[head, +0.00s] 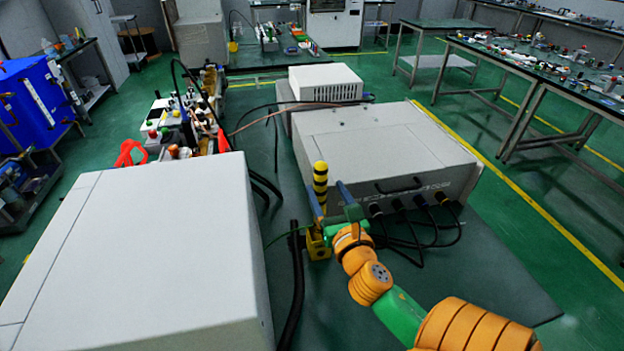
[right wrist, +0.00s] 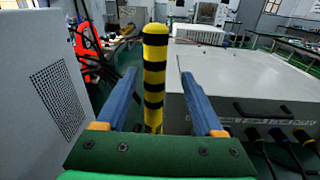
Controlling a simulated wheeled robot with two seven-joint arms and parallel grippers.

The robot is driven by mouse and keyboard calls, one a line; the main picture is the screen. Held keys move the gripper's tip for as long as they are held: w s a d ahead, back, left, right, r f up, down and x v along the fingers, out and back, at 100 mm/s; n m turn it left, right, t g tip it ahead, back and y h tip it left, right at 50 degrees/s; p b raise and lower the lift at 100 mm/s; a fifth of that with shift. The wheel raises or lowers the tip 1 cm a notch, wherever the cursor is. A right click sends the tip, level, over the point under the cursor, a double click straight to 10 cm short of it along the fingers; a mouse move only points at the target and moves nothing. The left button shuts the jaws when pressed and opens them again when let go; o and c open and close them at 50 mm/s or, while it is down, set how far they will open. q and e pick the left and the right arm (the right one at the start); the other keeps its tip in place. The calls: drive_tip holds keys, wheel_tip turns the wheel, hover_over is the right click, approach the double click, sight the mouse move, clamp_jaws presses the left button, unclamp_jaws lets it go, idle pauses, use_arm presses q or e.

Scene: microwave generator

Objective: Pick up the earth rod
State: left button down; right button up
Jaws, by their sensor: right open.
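The earth rod (head: 320,183) is an upright yellow rod with black bands in the head view. It stands in a yellow holder (head: 318,243) between the two large grey cabinets. In the right wrist view the rod (right wrist: 155,72) rises near the middle, and its lower end is hidden behind my green gripper body. My right gripper (head: 326,188) is open, with its blue fingers on the left and right of the rod. In the wrist view the open fingers (right wrist: 159,74) show gaps on both sides of it. My left gripper is not in view.
A large pale cabinet (head: 140,255) stands at the left and a grey unit (head: 385,150) with black cables at the right. A thick black cable (head: 295,290) runs beside the holder.

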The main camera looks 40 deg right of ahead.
drive_tip(key=shift+w+d+r+n+p, duration=0.15)
drive_tip(key=shift+w+d+r, duration=0.1)
drive_tip(key=shift+w, duration=0.2)
drive_tip(key=shift+w+d+r+n+p, duration=0.1)
drive_tip(key=shift+w+r+n+p, duration=0.1)
drive_tip(key=shift+w, duration=0.25)
drive_tip(key=x, duration=0.4)
drive_tip(key=shift+w+a+p, duration=0.15)
drive_tip(key=shift+a+p, duration=0.05)
drive_tip(key=shift+p, duration=0.1)
drive_tip(key=shift+w+d+f, duration=0.1)
drive_tip(key=shift+w+f, duration=0.05)
drive_tip(key=shift+f, duration=0.05)
drive_tip(key=shift+r, duration=0.15)
drive_tip(key=c, duration=0.7)
clamp_jaws()
